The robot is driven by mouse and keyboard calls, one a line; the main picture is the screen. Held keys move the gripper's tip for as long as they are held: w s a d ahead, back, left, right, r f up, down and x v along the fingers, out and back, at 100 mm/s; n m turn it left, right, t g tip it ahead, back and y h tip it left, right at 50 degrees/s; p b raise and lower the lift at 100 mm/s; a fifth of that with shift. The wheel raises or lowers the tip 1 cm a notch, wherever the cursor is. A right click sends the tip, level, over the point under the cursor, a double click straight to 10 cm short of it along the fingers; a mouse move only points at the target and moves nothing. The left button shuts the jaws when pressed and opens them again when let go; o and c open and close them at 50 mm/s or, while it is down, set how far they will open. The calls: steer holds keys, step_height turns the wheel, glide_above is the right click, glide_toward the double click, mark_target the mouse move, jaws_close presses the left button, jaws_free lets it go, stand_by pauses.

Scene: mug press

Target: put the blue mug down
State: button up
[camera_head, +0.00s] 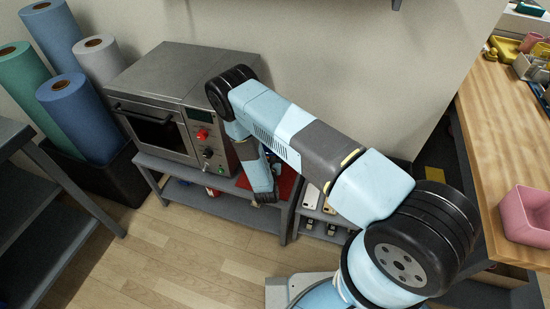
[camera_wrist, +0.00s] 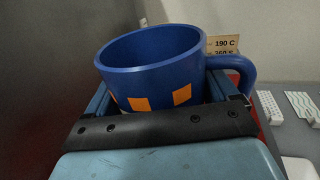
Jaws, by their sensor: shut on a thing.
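The blue mug (camera_wrist: 155,65) with orange squares fills the middle of the wrist view, its open rim up and slightly tilted in the picture. Its handle (camera_wrist: 238,72) points right. My gripper (camera_wrist: 160,98) is shut on the mug, with one finger at each side of its body. The mug's underside is hidden by my gripper, so I cannot tell whether it touches a surface. In the head view my arm reaches down beside the grey press, and I cannot make out the mug there.
The grey press (camera_head: 165,98) stands on a grey bench at my arm's left. A red surface (camera_head: 286,182) shows on the bench right of my forearm. A card reading 190 C (camera_wrist: 226,44) is behind the mug. A pink bin (camera_head: 526,215) sits on the wooden counter.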

steer(key=shift+w+d+f, duration=0.25)
steer(key=shift+w+f, duration=0.1)
steer(key=shift+f, duration=0.15)
steer(key=shift+w+d+f, duration=0.2)
steer(key=shift+w+f, duration=0.15)
steer(key=shift+f, duration=1.5)
steer(key=shift+f, duration=0.1)
steer(key=o, duration=1.2)
steer(key=s, duration=0.8)
steer(key=s+a, duration=0.1)
steer(key=s, duration=0.3)
steer(key=shift+a, duration=0.1)
